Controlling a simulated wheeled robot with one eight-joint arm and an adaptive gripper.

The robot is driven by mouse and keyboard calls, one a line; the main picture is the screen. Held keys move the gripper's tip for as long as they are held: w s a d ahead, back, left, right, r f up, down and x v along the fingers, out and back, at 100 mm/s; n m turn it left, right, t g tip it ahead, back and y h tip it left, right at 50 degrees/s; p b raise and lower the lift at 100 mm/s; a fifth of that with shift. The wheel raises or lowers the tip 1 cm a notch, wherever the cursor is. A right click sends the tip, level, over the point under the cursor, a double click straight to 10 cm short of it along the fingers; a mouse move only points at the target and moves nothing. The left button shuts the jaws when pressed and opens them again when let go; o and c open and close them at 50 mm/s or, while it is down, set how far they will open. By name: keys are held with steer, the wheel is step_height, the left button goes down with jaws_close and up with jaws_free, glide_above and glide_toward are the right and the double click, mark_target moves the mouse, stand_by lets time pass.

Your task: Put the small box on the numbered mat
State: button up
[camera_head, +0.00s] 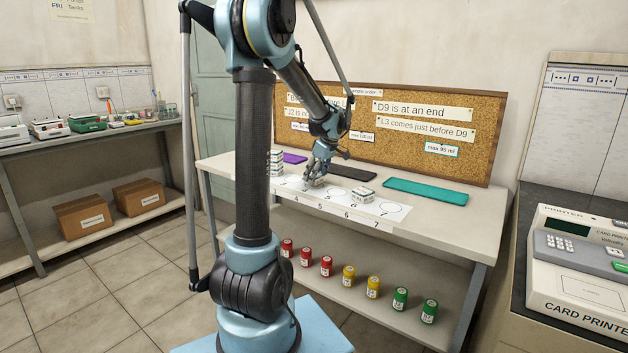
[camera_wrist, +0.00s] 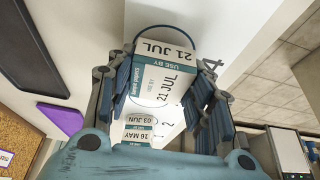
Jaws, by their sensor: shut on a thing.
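The white numbered mat (camera_head: 372,215) lies along the front of the bench and bears a row of circles. My gripper (camera_head: 313,178) is low over its middle part. In the wrist view the gripper (camera_wrist: 163,92) is shut on a small white and teal box (camera_wrist: 168,82) marked "USE BY 21 JUL", with a finger on each side. The box is over or within a circle beside the number 4. I cannot tell whether it touches the mat. Boxes marked 03 JUN and 16 MAY (camera_wrist: 138,134) show beyond the held box.
Purple (camera_head: 294,158), dark (camera_head: 347,172) and teal (camera_head: 426,191) mats lie behind, below a cork board (camera_head: 470,150) with notes. Several coloured jars (camera_head: 373,287) stand on the lower shelf. A card printer (camera_head: 580,265) is at right.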

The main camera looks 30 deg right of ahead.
steer(key=shift+f, duration=0.6)
steer(key=shift+f, duration=0.1)
steer(key=shift+s+a+f, duration=0.1)
steer(key=shift+s+f, duration=0.15)
steer(key=shift+s, duration=0.05)
steer(key=o, duration=0.9)
steer(key=shift+c, duration=0.2)
steer(key=shift+o, duration=1)
steer(key=shift+w+f, duration=0.35)
steer(key=shift+f, duration=0.1)
steer(key=shift+s+r, duration=0.15)
steer(key=shift+r, duration=0.05)
steer(key=shift+r, duration=0.2)
